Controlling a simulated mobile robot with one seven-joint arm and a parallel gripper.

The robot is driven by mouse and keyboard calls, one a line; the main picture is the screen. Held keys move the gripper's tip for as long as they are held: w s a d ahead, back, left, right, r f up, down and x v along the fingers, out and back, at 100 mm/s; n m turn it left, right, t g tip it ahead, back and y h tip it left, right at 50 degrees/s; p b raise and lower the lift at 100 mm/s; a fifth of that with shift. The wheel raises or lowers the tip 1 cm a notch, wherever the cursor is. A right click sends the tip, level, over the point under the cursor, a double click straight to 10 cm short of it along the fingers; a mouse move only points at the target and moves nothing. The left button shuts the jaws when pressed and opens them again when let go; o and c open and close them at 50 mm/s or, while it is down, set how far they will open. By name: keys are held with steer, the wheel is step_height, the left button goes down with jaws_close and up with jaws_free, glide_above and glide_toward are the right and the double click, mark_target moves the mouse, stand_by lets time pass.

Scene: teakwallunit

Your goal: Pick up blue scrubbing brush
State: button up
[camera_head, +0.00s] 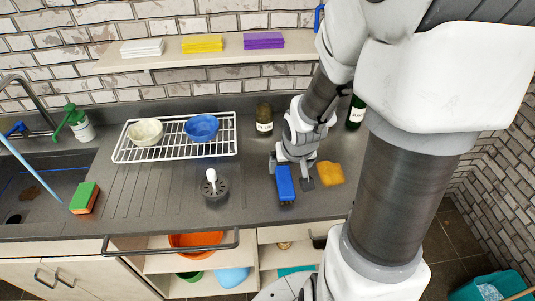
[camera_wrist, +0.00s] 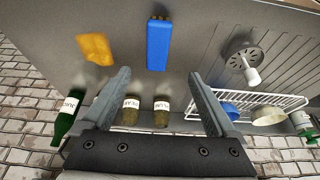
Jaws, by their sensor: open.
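The blue scrubbing brush (camera_head: 285,184) lies on the grey counter near its front edge in the head view. In the wrist view the brush (camera_wrist: 158,44) lies beyond the fingertips, roughly centred between them. My gripper (camera_head: 294,178) is above the counter, over the back end of the brush. In the wrist view my gripper (camera_wrist: 158,80) has its two fingers wide apart with nothing between them. The head view does not clearly show the height gap between fingers and brush.
A yellow sponge or cloth (camera_head: 329,173) lies just right of the brush. A dark round brush with a white handle (camera_head: 212,186) stands to the left. A jar (camera_head: 264,117) and green bottle (camera_head: 356,112) stand behind. A wire rack (camera_head: 174,150) holds two bowls.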

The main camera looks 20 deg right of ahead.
steer(key=b, duration=0.9)
glide_toward(285, 180)
steer(key=x, duration=0.5)
steer(key=shift+s+a+f, duration=0.15)
steer(key=shift+s+a, duration=0.25)
steer(key=shift+w+d+b+x, duration=0.15)
steer(key=shift+d+b+x, duration=0.05)
steer(key=shift+b+x, duration=1.05)
steer(key=shift+w+d+b+x, duration=0.15)
steer(key=shift+b+x, duration=0.8)
steer(key=shift+x, duration=0.65)
steer(key=shift+r, duration=0.2)
jaws_close()
steer(key=shift+r, duration=0.15)
step_height(285, 180, up, 5)
steer(key=p, duration=0.2)
steer(key=shift+p, duration=0.3)
steer(key=s+d+r+p, duration=0.5)
steer(key=s+d+p, duration=0.2)
steer(key=s+d, duration=0.1)
steer(key=shift+s+r, duration=0.3)
steer(key=shift+r, duration=0.05)
